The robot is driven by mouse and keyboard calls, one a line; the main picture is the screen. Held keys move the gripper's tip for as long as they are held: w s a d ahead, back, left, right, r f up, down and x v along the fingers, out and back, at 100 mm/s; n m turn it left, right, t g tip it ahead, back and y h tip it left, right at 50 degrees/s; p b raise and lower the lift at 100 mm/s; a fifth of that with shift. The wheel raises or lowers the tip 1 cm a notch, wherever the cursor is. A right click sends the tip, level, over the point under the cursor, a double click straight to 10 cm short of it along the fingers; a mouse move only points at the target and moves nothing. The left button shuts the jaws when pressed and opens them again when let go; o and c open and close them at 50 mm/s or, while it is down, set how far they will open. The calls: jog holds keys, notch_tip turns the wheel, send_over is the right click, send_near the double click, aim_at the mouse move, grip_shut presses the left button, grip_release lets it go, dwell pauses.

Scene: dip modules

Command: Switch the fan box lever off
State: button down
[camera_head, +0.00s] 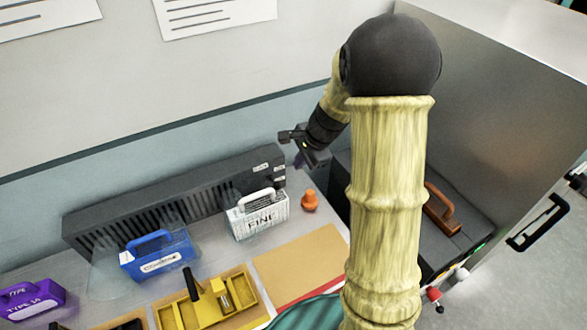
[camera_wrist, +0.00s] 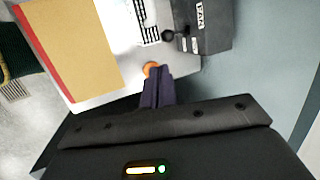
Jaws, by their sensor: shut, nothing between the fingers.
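A long dark grey slatted box (camera_head: 175,203), which looks like the fan box, stands along the wall at the back of the table. Small white labels mark its right end. In the wrist view its end (camera_wrist: 208,30) carries a label, with a dark round knob (camera_wrist: 168,35) beside it. I cannot tell for sure whether that knob is the lever, or its position. My gripper (camera_head: 298,160) is just right of the box's right end, above the table. In the wrist view its dark purple fingers (camera_wrist: 158,78) are together and empty, apart from the box.
An orange peg-like piece (camera_head: 310,201) stands near my gripper. A white module (camera_head: 257,215), a blue module (camera_head: 158,256) and a purple module (camera_head: 30,300) stand in front of the box. A dark unit with a brown handle (camera_head: 442,210) is at right. A tan board (camera_head: 298,265) lies in front.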

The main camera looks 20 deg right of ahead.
jog(key=shift+s+d+r, duration=0.1)
jog(key=shift+s+r, duration=0.05)
jog(key=shift+r, duration=0.2)
